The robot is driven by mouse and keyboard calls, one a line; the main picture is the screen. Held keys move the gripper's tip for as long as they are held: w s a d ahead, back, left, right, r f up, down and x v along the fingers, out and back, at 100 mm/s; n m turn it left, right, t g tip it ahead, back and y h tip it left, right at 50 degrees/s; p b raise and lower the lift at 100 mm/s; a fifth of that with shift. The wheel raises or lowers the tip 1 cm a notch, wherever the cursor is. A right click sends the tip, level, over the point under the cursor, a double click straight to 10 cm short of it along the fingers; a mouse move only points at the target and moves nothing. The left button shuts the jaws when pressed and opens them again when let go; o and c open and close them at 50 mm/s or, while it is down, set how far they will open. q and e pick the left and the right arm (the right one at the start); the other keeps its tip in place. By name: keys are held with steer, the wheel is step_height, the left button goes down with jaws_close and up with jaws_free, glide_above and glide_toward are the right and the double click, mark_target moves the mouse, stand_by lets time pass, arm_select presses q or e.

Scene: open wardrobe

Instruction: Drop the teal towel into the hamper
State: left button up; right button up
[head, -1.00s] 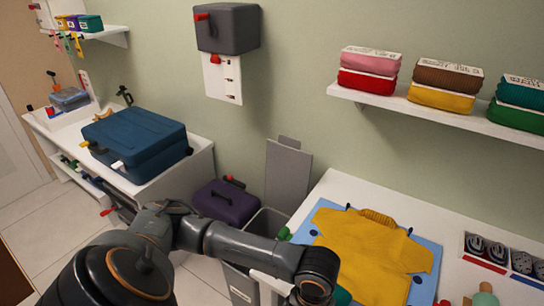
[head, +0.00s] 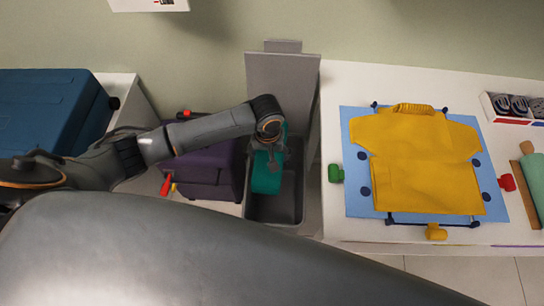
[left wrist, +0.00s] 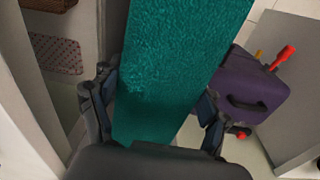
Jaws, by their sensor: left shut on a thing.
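The teal towel (head: 266,178) hangs from my left gripper (head: 271,152), over the left part of the open grey hamper (head: 276,221). The hamper's lid (head: 282,85) stands up against the wall. In the left wrist view the towel (left wrist: 180,60) is a long flat band between the two fingers of the left gripper (left wrist: 157,108), which is shut on it. I cannot tell whether the towel's lower end is below the hamper's rim. My right gripper is not in view.
A purple case (head: 205,170) stands just left of the hamper; it also shows in the left wrist view (left wrist: 248,88). A white table (head: 340,85) with a yellow shirt (head: 415,160) on a blue board (head: 355,195) is close on the right. A blue suitcase (head: 45,115) is at left.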

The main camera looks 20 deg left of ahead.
arm_select(q)
step_height(320, 180, down, 15)
steer(key=w+d+b, duration=0.1)
steer(key=b, duration=0.9)
steer(key=shift+w+d+r+n+b, duration=0.15)
steer(key=shift+w+d+n+b, duration=0.15)
steer(key=shift+n, duration=0.1)
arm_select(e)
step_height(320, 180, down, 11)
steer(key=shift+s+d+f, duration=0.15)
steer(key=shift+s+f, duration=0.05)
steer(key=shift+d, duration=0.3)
arm_select(q)
steer(key=shift+f, duration=0.55)
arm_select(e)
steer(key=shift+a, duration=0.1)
arm_select(q)
steer(key=o, duration=0.9)
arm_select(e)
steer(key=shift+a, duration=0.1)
arm_select(q)
steer(key=shift+c, duration=0.2)
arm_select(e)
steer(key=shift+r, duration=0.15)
